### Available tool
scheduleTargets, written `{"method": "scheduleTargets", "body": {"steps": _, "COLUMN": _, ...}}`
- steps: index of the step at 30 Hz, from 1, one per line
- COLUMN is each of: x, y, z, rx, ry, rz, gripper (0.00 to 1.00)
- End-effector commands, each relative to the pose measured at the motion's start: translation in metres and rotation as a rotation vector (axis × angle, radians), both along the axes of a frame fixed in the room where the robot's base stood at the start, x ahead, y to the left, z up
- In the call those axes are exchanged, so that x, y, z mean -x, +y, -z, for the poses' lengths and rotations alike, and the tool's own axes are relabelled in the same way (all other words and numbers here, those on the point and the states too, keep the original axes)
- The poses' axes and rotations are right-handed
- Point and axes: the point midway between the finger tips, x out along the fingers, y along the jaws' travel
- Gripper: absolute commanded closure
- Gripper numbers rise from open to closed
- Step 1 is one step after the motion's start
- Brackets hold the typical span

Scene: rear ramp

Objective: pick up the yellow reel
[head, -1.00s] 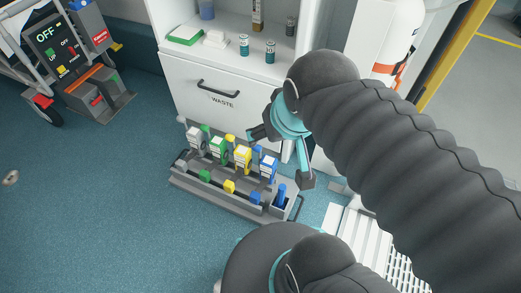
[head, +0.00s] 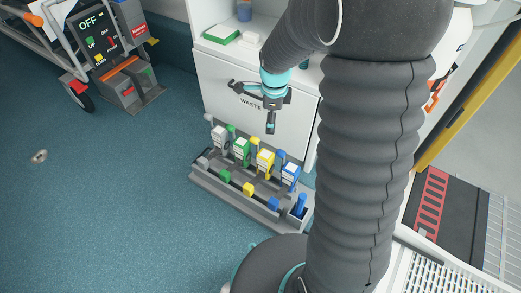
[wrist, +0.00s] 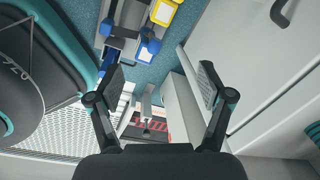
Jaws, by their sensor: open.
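The yellow reel (head: 265,160) is a yellow unit with a white label, standing in a grey rack (head: 215,182) on the floor between a green reel (head: 241,151) and a blue reel (head: 290,175). My gripper (head: 270,122) is above and behind the rack, in front of the white drawer front, apart from the reel. In the wrist view my gripper (wrist: 160,85) has its two fingers spread with nothing between them. Yellow parts (wrist: 164,10) and blue parts (wrist: 147,48) of the rack's load show at the top there, cut off by the frame edge.
A grey reel (head: 220,136) is at the rack's left end. A wheeled cart (head: 110,55) stands at upper left.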

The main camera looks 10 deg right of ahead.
Motion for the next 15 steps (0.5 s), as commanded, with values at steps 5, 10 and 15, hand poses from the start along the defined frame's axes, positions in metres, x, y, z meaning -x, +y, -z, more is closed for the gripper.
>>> {"method": "scheduleTargets", "body": {"steps": 5, "x": -0.023, "y": -0.001, "z": 0.061, "rx": -0.018, "ry": 0.062, "rz": 0.272, "gripper": 0.21}}
{"method": "scheduleTargets", "body": {"steps": 10, "x": -0.033, "y": -0.002, "z": 0.093, "rx": -0.023, "ry": 0.089, "rz": 0.427, "gripper": 0.21}}
{"method": "scheduleTargets", "body": {"steps": 15, "x": -0.035, "y": -0.002, "z": 0.111, "rx": -0.023, "ry": 0.098, "rz": 0.476, "gripper": 0.21}}
